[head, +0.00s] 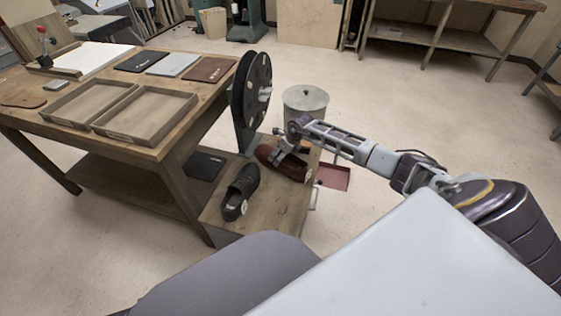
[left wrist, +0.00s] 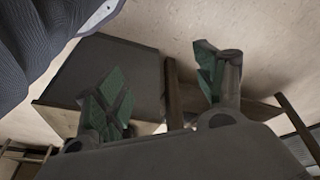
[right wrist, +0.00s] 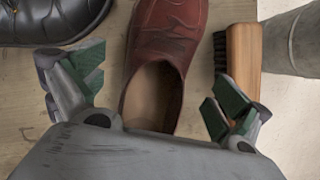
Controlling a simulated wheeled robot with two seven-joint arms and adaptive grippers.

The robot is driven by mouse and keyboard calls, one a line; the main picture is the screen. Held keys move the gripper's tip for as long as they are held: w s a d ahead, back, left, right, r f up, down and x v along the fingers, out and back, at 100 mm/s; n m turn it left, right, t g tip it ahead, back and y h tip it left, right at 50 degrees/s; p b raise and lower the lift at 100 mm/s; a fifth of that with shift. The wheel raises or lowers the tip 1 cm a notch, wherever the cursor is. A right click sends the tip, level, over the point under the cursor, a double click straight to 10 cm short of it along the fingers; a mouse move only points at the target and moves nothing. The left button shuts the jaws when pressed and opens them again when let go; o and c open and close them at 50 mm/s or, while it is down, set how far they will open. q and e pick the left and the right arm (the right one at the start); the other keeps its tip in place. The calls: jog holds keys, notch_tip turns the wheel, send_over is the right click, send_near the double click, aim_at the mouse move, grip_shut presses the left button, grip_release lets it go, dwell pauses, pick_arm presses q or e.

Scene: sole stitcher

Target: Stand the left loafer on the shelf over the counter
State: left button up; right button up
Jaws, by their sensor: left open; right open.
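A dark red loafer (head: 292,170) lies on a low wooden stand (head: 272,208), to the right of a black laced shoe (head: 240,188). My right gripper (head: 283,149) is over the red loafer. In the right wrist view its open fingers (right wrist: 160,90) are on either side of the loafer's open heel end (right wrist: 152,98); I see no grip on it. The toe points away, beyond the top edge. Which shoe is the left loafer I cannot tell. My left gripper (left wrist: 160,78) is open and empty in the left wrist view, outside the head view. I cannot make out a shelf over a counter.
A wooden brush (right wrist: 243,58) lies just right of the red loafer. A grey bin (head: 305,105) and a black wheel (head: 251,90) stand close behind. A table with trays (head: 147,135) is at left. Open floor lies beyond, before a back workbench (head: 460,42).

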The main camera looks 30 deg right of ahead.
pick_arm(q)
jog(key=shift+f, duration=0.15)
pick_arm(e)
jog(key=shift+f, duration=0.15)
jog(key=shift+w+a+f, duration=0.1)
jog(key=shift+w+f, duration=0.05)
jog(key=shift+w+f+b, duration=0.1)
jog(key=shift+f+b, duration=0.2)
jog(key=shift+f, duration=0.05)
jog(key=shift+b+x, duration=0.4)
jog(key=shift+x, duration=0.35)
jog(key=shift+w+a+f+b, duration=0.3)
jog(key=shift+w+f, duration=0.1)
jog(key=shift+f, duration=0.25)
jog(key=shift+w+f, duration=0.15)
jog(key=shift+f, duration=0.2)
pick_arm(q)
jog(key=shift+w+d+f+t+h, duration=0.1)
jog(key=shift+d+f+t+h, duration=0.2)
jog(key=shift+d, duration=0.2)
